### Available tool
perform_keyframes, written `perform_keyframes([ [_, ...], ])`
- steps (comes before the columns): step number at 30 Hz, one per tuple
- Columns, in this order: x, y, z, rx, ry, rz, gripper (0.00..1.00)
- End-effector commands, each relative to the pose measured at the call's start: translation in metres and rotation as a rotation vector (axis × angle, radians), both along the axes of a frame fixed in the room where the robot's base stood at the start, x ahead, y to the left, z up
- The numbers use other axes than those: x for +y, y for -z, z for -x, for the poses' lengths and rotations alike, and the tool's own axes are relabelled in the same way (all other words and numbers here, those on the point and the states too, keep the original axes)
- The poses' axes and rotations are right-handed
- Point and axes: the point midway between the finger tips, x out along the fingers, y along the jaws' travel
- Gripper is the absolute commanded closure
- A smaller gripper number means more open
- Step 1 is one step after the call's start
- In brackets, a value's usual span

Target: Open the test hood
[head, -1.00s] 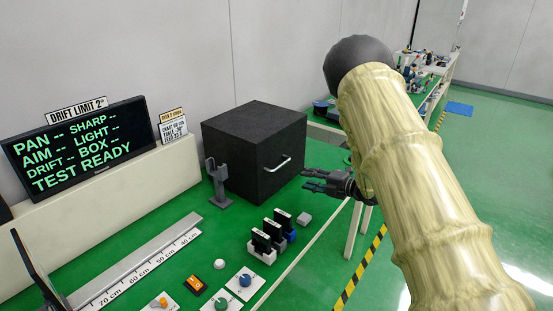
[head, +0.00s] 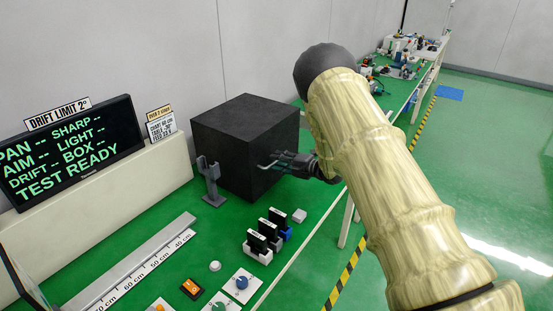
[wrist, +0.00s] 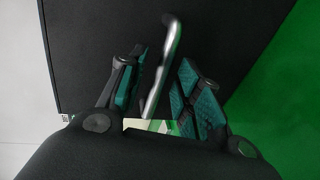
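The test hood is a black box (head: 228,143) on the green bench, with its lid or front shut. Its silver bar handle (wrist: 162,65) runs between the two teal-padded fingers in the wrist view. My gripper (head: 270,162) is at the hood's front face in the head view. In the wrist view my gripper (wrist: 160,88) has its fingers apart, one on each side of the handle, with a gap visible beside it. In the head view the fingers cover most of the handle.
A grey stand (head: 210,182) is left of the hood. A display (head: 70,150) reads TEST READY. The floor to the right is clear.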

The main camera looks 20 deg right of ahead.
Motion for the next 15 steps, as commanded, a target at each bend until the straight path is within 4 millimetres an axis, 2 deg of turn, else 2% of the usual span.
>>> perform_keyframes([
  [5,0.0076,0.0024,-0.0097,0.001,0.001,0.0,0.66],
  [15,0.0081,0.0035,-0.0114,0.0,0.003,0.0,0.66],
])
